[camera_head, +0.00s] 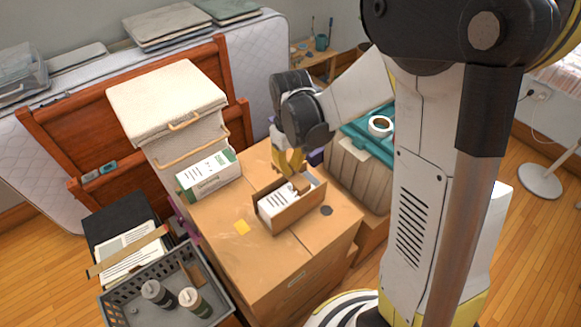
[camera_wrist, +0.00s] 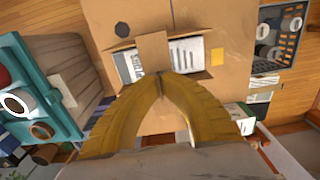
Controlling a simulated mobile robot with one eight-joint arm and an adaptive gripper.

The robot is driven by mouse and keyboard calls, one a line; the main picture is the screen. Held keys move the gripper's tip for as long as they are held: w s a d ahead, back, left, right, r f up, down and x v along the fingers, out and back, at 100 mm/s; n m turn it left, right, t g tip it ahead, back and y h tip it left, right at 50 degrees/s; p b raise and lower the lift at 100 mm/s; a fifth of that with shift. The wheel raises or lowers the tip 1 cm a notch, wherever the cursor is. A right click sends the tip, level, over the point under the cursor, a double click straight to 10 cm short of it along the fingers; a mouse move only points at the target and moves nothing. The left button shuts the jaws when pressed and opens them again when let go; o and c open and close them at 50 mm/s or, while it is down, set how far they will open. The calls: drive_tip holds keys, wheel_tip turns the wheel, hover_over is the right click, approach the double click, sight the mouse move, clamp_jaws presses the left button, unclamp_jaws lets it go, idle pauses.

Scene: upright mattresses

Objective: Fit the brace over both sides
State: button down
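A small open cardboard box (camera_head: 292,214) with white printed papers inside stands on a large carton (camera_head: 270,255). The brace, a short tan cardboard piece (camera_head: 301,184), is at the box's right part. In the wrist view the brace (camera_wrist: 153,52) lies across the box opening (camera_wrist: 118,50), between its two long sides. I cannot tell whether it is seated on both walls. My gripper (camera_head: 290,170) points down at the box's far side. In the wrist view its yellow fingers (camera_wrist: 160,78) come together at the brace's lower end, seemingly gripping it. The fingers hide part of that end.
A yellow note (camera_head: 242,227) and a dark disc (camera_head: 326,210) lie on the carton. A white printed box (camera_head: 208,174) stands left, a grey crate (camera_head: 170,290) lower left. A teal-lidded bin (camera_head: 352,165) with a tape roll (camera_head: 380,126) stands right. The carton's front top is mostly clear.

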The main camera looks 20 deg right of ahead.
drive_tip(key=shift+f+b, duration=2.95)
drive_tip(key=shift+f, duration=0.25)
drive_tip(key=c, duration=1.5)
unclamp_jaws()
drive_tip(key=shift+c, duration=0.2)
drive_tip(key=shift+r, duration=0.15)
wheel_tip(320, 180, up, 12)
drive_tip(key=shift+f, duration=0.1)
drive_tip(key=s+f+t+b, duration=0.1)
drive_tip(key=s+b, duration=0.1)
drive_tip(key=s+f+m+t+b, duration=0.1)
drive_tip(key=s+b, duration=0.1)
drive_tip(key=s+t+b, duration=0.1)
drive_tip(key=s+b, duration=0.1)
drive_tip(key=b, duration=0.1)
drive_tip(key=shift+s+f+m, duration=0.3)
drive_tip(key=shift+s+f, duration=0.1)
drive_tip(key=s+f+m+t+b, duration=0.2)
drive_tip(key=s+f+t+b, duration=0.2)
drive_tip(key=s+f+b, duration=0.1)
drive_tip(key=shift+s+f+b, duration=0.3)
drive_tip(key=shift+s, duration=0.2)
